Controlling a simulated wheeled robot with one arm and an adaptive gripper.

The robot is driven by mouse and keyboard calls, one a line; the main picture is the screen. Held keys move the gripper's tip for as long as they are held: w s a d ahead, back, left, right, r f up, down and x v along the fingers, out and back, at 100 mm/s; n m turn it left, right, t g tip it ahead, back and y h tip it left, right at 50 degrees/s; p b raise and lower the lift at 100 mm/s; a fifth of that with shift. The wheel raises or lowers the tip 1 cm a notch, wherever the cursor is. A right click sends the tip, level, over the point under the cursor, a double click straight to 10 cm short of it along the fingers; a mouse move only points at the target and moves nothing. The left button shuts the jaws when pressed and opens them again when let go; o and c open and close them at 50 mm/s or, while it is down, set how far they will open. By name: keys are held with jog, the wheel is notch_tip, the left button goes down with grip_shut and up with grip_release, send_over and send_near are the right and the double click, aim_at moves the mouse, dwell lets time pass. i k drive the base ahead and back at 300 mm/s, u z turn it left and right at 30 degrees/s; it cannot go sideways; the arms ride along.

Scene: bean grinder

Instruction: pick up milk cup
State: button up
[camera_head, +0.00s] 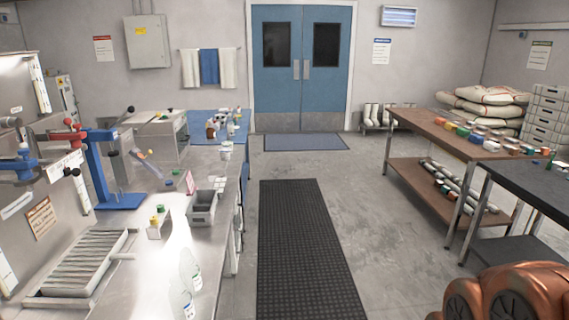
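I cannot pick out the milk cup for certain. Small white and brown items (212,129) stand close together at the far end of the left counter (150,262), by a blue mat (203,121). They are too small to tell whether one of them is a cup.
A blue lever press (97,168), a grey bin (202,209) and a ribbed rack (80,262) occupy the left counter. A brown table (437,131) with colored items stands right.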

aim_at(224, 155)
jog(key=i, duration=3.25)
jog(key=u, duration=2.2)
jog(key=i, duration=0.5)
